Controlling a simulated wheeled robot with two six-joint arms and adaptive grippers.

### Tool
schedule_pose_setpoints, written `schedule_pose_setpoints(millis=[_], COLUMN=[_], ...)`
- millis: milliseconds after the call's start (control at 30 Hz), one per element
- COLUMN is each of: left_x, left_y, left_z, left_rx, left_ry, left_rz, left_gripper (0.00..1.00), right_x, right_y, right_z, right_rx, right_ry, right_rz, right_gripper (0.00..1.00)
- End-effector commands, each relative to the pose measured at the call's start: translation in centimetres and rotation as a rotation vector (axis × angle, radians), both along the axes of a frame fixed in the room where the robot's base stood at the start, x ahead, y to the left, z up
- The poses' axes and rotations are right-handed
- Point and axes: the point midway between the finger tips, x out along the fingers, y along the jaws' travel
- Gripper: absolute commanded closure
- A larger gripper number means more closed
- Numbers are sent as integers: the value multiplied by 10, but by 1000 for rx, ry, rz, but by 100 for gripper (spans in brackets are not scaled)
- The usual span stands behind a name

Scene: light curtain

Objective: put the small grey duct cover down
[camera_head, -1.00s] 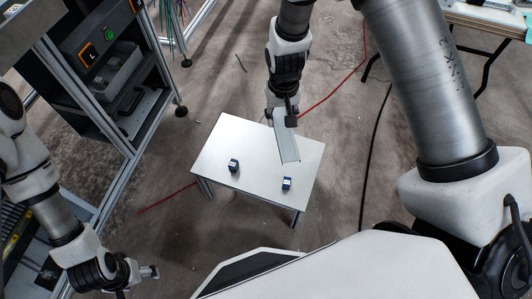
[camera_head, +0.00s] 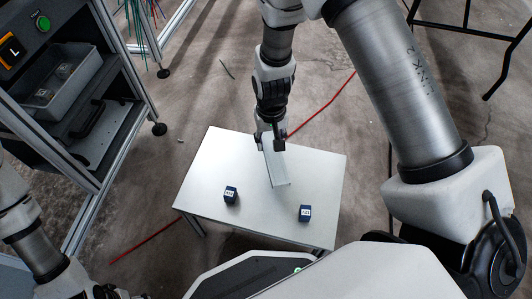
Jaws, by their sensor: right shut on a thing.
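The small grey duct cover (camera_head: 277,170) is a light, long, narrow channel piece in the head view, over the back middle of the white table. My right gripper (camera_head: 270,145) is shut on its far end, and the fingers hide part of that end. The cover's free end points toward me. I cannot tell whether it touches the tabletop or hangs just above it. My left arm shows at the lower left corner; its gripper fingers are cut off by the bottom edge.
The white table (camera_head: 213,165) carries two small dark blue labelled blocks, one left (camera_head: 230,195) and one right (camera_head: 304,213), both nearer me than the cover. The tabletop between them is bare. A metal-framed rack (camera_head: 113,60) stands at the left. A red cable (camera_head: 325,103) lies on the floor.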

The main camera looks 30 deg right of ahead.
Motion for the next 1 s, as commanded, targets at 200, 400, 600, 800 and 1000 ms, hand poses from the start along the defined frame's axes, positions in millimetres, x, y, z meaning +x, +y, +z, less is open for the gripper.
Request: schedule_pose_setpoints(millis=[200,400,600,800,1000], left_x=[0,0,1,1,1], left_y=[0,0,0,0,0], left_z=[-28,-43,-40,-41,-41], left_rx=[0,0,0,0,0], left_ry=[0,-1,-2,-1,-1], left_rz=[0,1,1,2,1], left_gripper=[28,28,28,28,28], right_x=[0,0,0,0,0], right_y=[0,0,0,0,0], right_z=[-44,-72,-69,-72,-72], right_rx=[0,0,0,0,0], right_ry=[0,0,-1,-1,-1], right_rz=[1,0,1,1,1], right_gripper=[89,89,95,28,28])
